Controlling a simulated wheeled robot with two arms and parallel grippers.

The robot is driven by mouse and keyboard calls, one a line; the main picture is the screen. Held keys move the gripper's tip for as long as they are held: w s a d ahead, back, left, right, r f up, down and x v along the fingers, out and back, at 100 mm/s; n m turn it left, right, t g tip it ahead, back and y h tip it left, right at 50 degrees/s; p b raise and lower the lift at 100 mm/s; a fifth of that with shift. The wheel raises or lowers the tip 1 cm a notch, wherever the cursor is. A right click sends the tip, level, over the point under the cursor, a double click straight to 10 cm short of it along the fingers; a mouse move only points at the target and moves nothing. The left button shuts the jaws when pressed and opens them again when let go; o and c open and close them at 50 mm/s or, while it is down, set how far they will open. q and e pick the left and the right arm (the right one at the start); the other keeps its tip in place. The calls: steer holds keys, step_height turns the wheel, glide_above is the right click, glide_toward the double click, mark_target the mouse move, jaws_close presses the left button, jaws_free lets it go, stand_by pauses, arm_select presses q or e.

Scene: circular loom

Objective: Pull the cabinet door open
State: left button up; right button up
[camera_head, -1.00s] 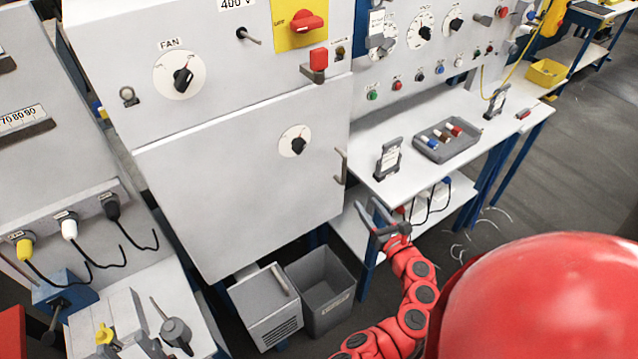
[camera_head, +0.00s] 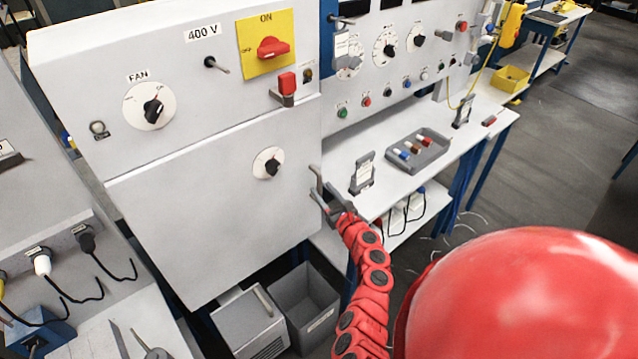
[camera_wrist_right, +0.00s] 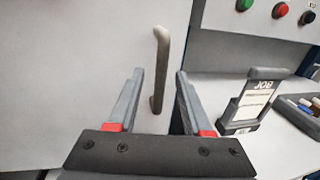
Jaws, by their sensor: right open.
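The cabinet door (camera_head: 215,205) is a flat light-grey panel with a black knob on a white dial (camera_head: 267,162); it looks closed. Its vertical bar handle (camera_head: 315,182) is on the right edge. In the right wrist view the grey handle (camera_wrist_right: 157,75) stands between the two fingers, against the door (camera_wrist_right: 75,75). My right gripper (camera_head: 326,194) is open at the handle, one finger to each side in the wrist view (camera_wrist_right: 160,76). I cannot tell how deep the handle sits between the fingers, and no contact shows. My left gripper is out of view.
Right of the door is a white bench (camera_head: 470,128) with a job card holder (camera_head: 362,174) and a grey tray (camera_head: 432,152) near the gripper. Below the door are a grey bin (camera_head: 303,300) and a white box (camera_head: 245,325). Cables hang at lower left.

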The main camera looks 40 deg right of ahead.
mark_target(320, 187)
steer(key=shift+w+d, duration=0.15)
steer(key=shift+w, duration=0.7)
steer(key=shift+w+d, duration=0.1)
steer(key=shift+w, duration=0.7)
steer(key=shift+c, duration=0.2)
jaws_close()
